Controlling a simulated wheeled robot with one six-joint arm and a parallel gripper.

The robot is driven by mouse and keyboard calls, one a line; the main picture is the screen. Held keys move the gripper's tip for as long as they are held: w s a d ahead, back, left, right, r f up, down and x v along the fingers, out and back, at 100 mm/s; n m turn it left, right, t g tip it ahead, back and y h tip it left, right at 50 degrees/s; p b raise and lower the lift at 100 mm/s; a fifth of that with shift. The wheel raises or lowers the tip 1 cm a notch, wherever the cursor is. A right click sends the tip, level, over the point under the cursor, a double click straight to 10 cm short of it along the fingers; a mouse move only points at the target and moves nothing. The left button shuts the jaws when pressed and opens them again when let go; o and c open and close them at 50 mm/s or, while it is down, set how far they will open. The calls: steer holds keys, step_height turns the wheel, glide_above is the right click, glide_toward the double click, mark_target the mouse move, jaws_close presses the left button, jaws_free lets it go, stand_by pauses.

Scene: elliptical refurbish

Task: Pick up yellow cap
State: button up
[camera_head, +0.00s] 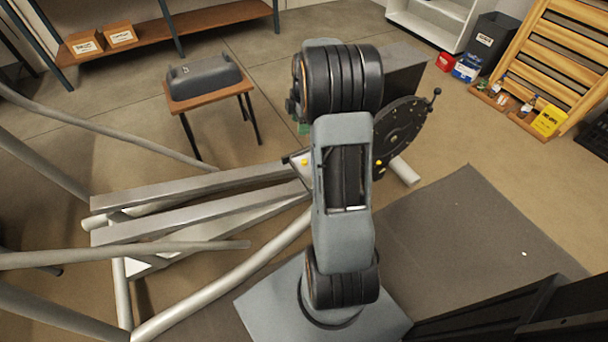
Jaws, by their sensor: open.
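Two small yellow spots show on the elliptical machine, and either may be a yellow cap. One yellow spot (305,162) is on a pale part just left of my arm. The other yellow spot (379,163) is just right of my arm, by the dark round crank disc (402,132). My arm stands in front of the machine's middle and hides much of it. I cannot make out my gripper; it appears to be hidden behind my arm links.
The machine's grey rails (190,187) and tubes fill the left. A small wooden table (213,98) holds a dark grey shroud (203,76). A shelf (205,20) with two boxes stands at the back left. Dark mat (460,230) lies mostly clear at right.

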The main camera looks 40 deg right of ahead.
steer(key=n+b, duration=0.2)
glide_toward(304, 160)
step_height(304, 160, down, 3)
steer(key=shift+s+b, duration=0.1)
steer(key=shift+b, duration=0.7)
steer(key=shift+a+f+b, duration=0.2)
steer(key=shift+f+b, duration=0.35)
steer(key=shift+f, duration=0.95)
steer(key=shift+a+f+b, duration=0.25)
steer(key=shift+f+b, duration=0.3)
steer(key=shift+f, duration=1)
steer(key=shift+c, duration=0.4)
jaws_close()
